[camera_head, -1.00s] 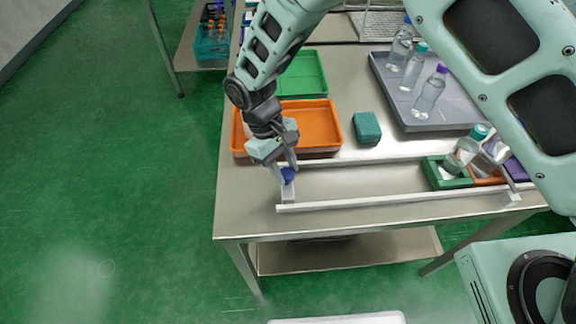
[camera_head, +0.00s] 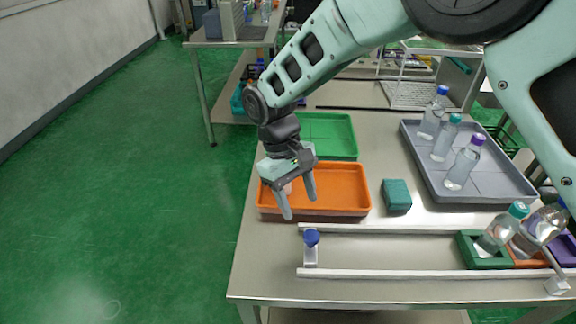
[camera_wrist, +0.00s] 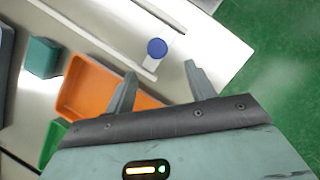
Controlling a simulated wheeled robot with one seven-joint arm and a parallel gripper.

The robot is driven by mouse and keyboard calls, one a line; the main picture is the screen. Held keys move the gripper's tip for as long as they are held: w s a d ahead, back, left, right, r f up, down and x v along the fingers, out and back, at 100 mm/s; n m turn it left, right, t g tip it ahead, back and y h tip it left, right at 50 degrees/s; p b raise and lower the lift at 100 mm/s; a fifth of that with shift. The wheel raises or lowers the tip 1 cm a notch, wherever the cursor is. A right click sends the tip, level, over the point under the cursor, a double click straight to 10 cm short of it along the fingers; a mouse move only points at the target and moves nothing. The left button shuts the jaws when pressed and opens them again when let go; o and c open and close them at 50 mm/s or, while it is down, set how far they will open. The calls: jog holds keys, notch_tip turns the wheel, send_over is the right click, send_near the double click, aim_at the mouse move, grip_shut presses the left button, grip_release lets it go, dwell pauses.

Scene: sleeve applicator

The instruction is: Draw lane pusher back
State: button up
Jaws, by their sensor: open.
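The lane pusher, a white block with a round blue knob (camera_head: 311,239), stands at the left end of the lane (camera_head: 400,251) between two white rails. My gripper (camera_head: 299,207) is open and empty. In the head view it is up and left of the knob, over the orange tray's front edge. In the wrist view the blue knob (camera_wrist: 157,48) lies beyond the open fingertips (camera_wrist: 160,69), apart from them. At the lane's right end a green holder (camera_head: 470,252) and an orange holder hold tilted clear bottles (camera_head: 503,229).
An orange tray (camera_head: 335,209) and a green tray (camera_head: 352,137) lie behind the lane. A teal block (camera_head: 396,194) sits beside the orange tray. A grey tray (camera_head: 415,164) carries several bottles at the right. The lane between pusher and holders is clear.

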jog(key=v, duration=0.9)
jog(key=shift+b, duration=0.45)
jog(key=s+d+r+m+t+y, duration=0.1)
jog(key=s+d+y, duration=0.1)
jog(key=s+d, duration=0.7)
jog(key=s+d+r+t+y, duration=0.1)
jog(key=s+d+t, duration=0.1)
jog(key=s+d, duration=0.7)
jog(key=s, duration=0.3)
jog(key=shift+s+d+r+m+y, duration=0.2)
jog(key=shift+s+r+m+y, duration=0.1)
jog(key=shift+r+m+y, duration=0.1)
dwell(0.3)
